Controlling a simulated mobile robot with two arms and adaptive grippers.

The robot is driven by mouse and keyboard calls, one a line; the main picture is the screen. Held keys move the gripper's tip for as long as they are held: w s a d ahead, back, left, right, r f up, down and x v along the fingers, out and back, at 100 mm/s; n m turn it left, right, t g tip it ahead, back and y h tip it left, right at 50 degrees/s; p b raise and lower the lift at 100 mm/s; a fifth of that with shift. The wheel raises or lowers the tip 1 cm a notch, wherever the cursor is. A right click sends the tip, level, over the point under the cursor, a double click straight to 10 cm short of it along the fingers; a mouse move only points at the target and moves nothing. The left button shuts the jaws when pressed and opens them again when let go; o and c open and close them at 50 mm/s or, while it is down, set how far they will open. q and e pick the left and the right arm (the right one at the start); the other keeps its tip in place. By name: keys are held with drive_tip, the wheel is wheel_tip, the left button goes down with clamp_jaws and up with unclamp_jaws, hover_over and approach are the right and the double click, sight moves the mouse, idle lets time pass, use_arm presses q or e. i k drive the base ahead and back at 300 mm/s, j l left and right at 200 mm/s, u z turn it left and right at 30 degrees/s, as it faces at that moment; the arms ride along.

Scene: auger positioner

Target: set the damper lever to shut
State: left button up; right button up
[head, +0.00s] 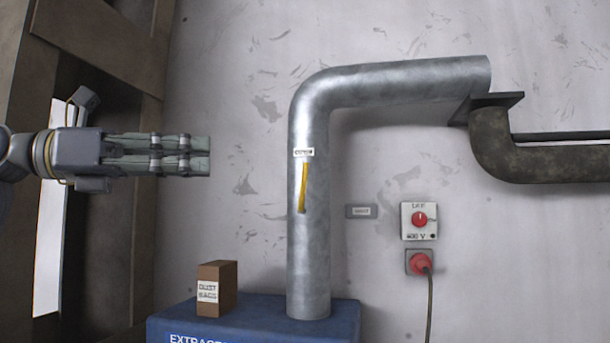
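The yellow damper lever (303,188) is on the front of the upright metal duct (309,250). It lies nearly along the duct, its lower end slightly to the left. A small white label (304,152) sits at its upper end; its text is too small to read surely. A grey plate with a label (361,211) is on the wall right of the duct, its text also unclear. My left gripper (209,155) is left of the duct, pointing right, apart from the lever. Its fingers lie together with nothing seen between them. My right gripper is not in view.
The duct rises from a blue extractor box (255,322), with a dust bags carton (217,288) on top. A dial switch (419,220) and a red plug (419,262) with a cable are on the right wall. The space between my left gripper and duct is clear.

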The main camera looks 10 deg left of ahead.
sight(301, 210)
drive_tip(key=i, duration=0.9)
